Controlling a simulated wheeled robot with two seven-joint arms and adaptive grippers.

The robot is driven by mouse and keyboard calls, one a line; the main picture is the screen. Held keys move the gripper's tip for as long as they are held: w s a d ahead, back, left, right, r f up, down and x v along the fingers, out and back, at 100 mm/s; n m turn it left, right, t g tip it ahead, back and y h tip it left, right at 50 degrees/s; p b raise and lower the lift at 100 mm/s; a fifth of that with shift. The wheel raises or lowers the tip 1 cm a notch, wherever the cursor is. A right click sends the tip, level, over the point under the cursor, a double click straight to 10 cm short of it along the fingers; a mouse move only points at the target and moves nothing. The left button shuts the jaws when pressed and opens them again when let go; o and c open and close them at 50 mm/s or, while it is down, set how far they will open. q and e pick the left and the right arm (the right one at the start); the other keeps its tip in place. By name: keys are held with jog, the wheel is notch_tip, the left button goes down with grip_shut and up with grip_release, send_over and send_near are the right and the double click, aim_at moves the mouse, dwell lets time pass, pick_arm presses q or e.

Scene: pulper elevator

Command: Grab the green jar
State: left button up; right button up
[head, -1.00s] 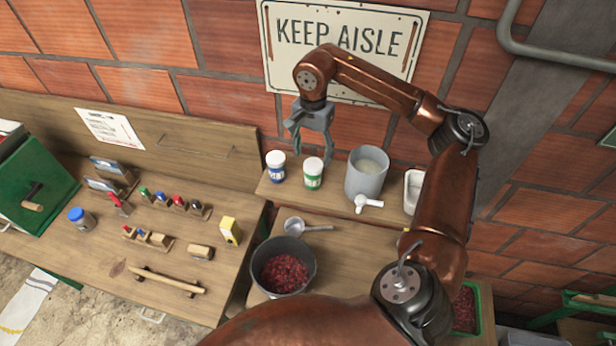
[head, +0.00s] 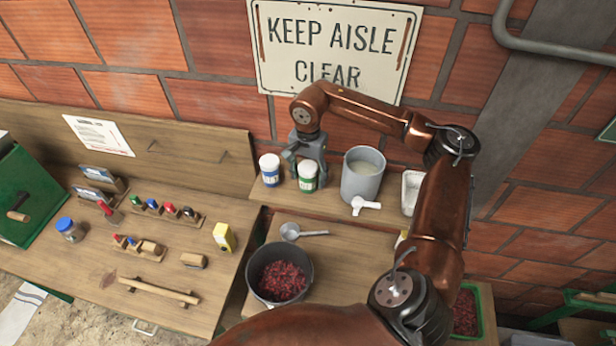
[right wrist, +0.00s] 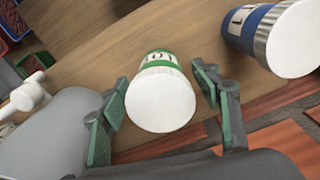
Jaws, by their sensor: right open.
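The green jar (head: 307,177) has a white lid and a green label. It stands upright on the wooden shelf, between a blue-labelled jar (head: 270,170) on its left and a grey pot on its right. My right gripper (head: 307,172) is above the green jar with its fingers pointing down. In the right wrist view the green jar (right wrist: 160,98) lies between the two open fingers (right wrist: 163,110), with a gap visible on each side. The blue-labelled jar (right wrist: 278,38) is to the right there. My left gripper is not in view.
The grey pot (head: 363,182) stands close right of the green jar, with a white scoop (head: 365,206) in front. A dark pot (head: 279,276) of red berries and a ladle (head: 292,232) are on the lower bench. The brick wall (head: 230,90) rises close behind.

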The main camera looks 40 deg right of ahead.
jog(key=shift+f, duration=0.95)
jog(key=c, duration=1.3)
